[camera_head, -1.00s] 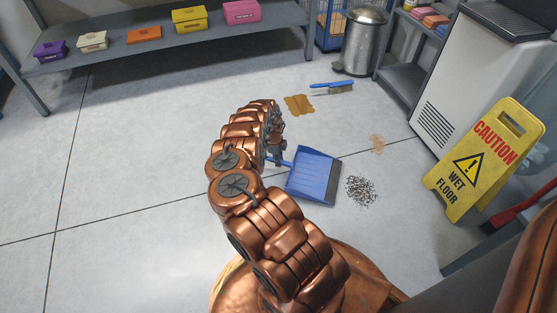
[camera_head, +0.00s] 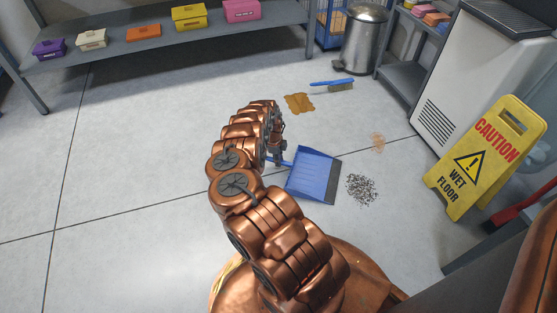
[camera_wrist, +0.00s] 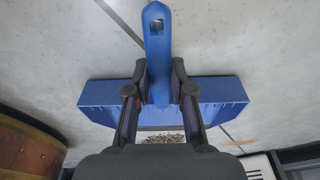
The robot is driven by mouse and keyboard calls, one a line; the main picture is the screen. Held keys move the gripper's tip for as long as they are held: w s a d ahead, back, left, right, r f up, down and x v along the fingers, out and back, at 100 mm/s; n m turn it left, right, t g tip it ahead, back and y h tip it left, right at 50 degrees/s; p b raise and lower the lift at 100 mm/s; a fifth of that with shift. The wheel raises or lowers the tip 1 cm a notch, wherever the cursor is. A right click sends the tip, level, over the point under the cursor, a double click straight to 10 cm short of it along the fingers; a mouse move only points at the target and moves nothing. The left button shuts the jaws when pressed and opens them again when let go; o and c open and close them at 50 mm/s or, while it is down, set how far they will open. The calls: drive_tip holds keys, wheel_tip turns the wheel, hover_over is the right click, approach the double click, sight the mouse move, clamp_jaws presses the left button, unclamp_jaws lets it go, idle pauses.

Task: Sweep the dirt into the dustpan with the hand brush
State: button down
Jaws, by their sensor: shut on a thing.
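The blue dustpan (camera_head: 313,175) lies on the floor in the head view, its dark lip facing right toward the dirt. A pile of grey dirt bits (camera_head: 361,189) lies just beyond that lip. My gripper (camera_head: 277,158) is at the dustpan's handle, partly hidden by my arm. In the wrist view my gripper (camera_wrist: 158,103) is shut on the blue handle (camera_wrist: 157,40), with the pan (camera_wrist: 100,92) behind the fingers and some dirt (camera_wrist: 165,138) past it. The hand brush (camera_head: 332,86), with a blue handle and pale bristles, lies on the floor farther back, apart from my gripper.
A brown stain (camera_head: 299,103) and a fainter one (camera_head: 377,142) mark the floor. A yellow wet-floor sign (camera_head: 484,160) and a white machine (camera_head: 470,75) stand at right. A metal bin (camera_head: 364,40) and a shelf with coloured boxes (camera_head: 120,50) are at the back. The left floor is clear.

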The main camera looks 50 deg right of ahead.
drive_tip(key=shift+f, duration=0.25)
drive_tip(key=c, duration=0.9)
unclamp_jaws()
drive_tip(key=shift+r, duration=0.15)
drive_tip(key=r, duration=0.4)
drive_tip(key=w+r, duration=0.1)
drive_tip(key=r, duration=0.6)
drive_tip(key=shift+w+a+r, duration=0.3)
drive_tip(key=shift+a, duration=0.1)
